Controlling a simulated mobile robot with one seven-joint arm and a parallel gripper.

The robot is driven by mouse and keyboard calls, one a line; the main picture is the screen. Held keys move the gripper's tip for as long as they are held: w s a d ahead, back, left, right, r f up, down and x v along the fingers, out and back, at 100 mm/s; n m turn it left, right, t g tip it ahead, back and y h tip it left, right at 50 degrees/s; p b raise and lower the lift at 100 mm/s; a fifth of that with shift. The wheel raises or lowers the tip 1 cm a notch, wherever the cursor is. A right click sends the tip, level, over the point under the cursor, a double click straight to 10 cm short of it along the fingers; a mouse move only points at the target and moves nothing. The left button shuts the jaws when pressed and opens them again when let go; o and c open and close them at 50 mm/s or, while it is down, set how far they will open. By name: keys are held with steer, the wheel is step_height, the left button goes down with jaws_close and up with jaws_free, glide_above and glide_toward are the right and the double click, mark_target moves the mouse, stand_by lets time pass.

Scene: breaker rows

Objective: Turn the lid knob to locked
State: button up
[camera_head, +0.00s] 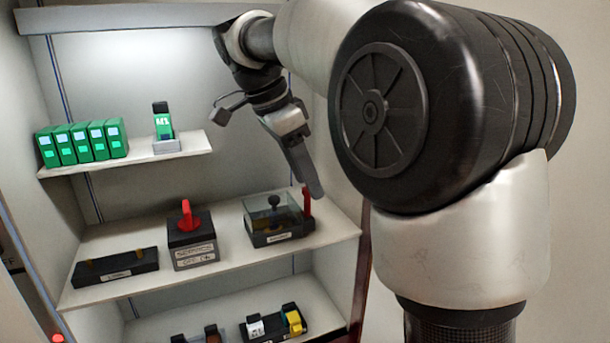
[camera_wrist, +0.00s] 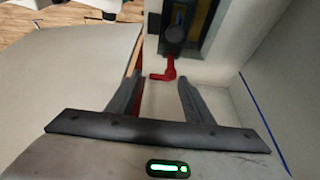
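A dark box with a see-through lid (camera_head: 262,208) stands at the right of the middle shelf, with a dark ball-topped lever (camera_head: 273,201) under the lid. A red knob or handle (camera_head: 307,203) stands at its right end. In the wrist view the red handle (camera_wrist: 168,70) looks L-shaped, beside the dark box end (camera_wrist: 187,45). My gripper (camera_wrist: 161,78) is open, its two fingers apart, with the red handle just ahead of the gap; I see no contact. In the head view my gripper (camera_head: 316,188) points down close by the red handle. Any lock marking is unreadable.
Left of the box, a dark switch box (camera_head: 194,240) carries a red rotary knob (camera_head: 186,216). A low black strip (camera_head: 115,268) lies further left. Green modules (camera_head: 82,143) stand on the upper shelf. A side wall (camera_head: 338,160) closes the right.

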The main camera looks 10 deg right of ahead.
steer(key=v, duration=1.2)
